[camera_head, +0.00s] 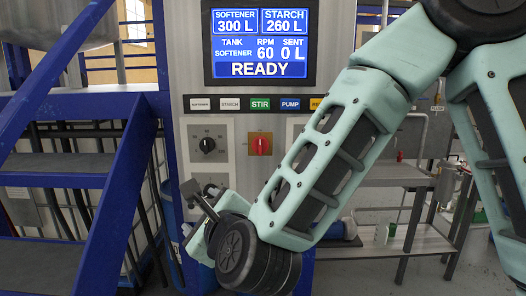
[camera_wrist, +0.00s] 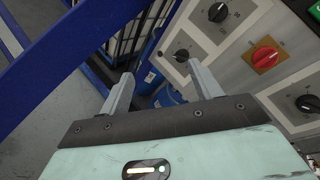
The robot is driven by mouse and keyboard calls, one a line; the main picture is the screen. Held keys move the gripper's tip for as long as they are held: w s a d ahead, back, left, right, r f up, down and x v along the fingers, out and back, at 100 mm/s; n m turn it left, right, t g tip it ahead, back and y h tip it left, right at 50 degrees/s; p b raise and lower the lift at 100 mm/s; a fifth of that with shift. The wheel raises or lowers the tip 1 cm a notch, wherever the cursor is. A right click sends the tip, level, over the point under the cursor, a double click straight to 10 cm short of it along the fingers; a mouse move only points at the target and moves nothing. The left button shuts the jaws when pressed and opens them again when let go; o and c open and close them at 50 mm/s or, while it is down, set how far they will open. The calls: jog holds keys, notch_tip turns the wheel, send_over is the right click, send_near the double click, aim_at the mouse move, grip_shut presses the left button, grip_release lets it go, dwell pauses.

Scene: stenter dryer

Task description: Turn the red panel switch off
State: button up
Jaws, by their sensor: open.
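The red panel switch (camera_head: 260,144) is a red rotary knob on an orange-yellow plate, mounted on the grey control panel below the screen. Its grip looks near vertical in the head view. In the wrist view the red switch (camera_wrist: 264,56) is at the upper right, beyond my right finger. My gripper (camera_head: 203,198) is below and left of the switch in the head view, apart from it. In the wrist view my gripper (camera_wrist: 160,85) has its two fingers spread wide, with nothing between them.
A black knob (camera_head: 208,145) sits left of the red switch. The screen (camera_head: 260,42) reads READY, above a row of labelled buttons (camera_head: 260,104). Blue stairs with a rail (camera_head: 60,70) stand close on the left. A grey shelf table (camera_head: 400,176) stands at the right.

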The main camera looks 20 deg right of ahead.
jog(key=d+r+m+t+h, duration=0.2)
jog(key=d+r+m+h, duration=0.4)
jog(key=d+m+h, duration=0.6)
jog(key=m+y+p, duration=0.3)
jog(key=p, duration=0.5)
send_near(260, 149)
jog(key=x, duration=0.8)
jog(key=shift+w+d+r, duration=0.1)
jog(key=shift+w+r, duration=0.1)
jog(key=shift+w+d+f, duration=0.15)
jog(key=shift+w+d, duration=0.05)
jog(key=shift+w, duration=0.35)
jog(key=c, duration=1)
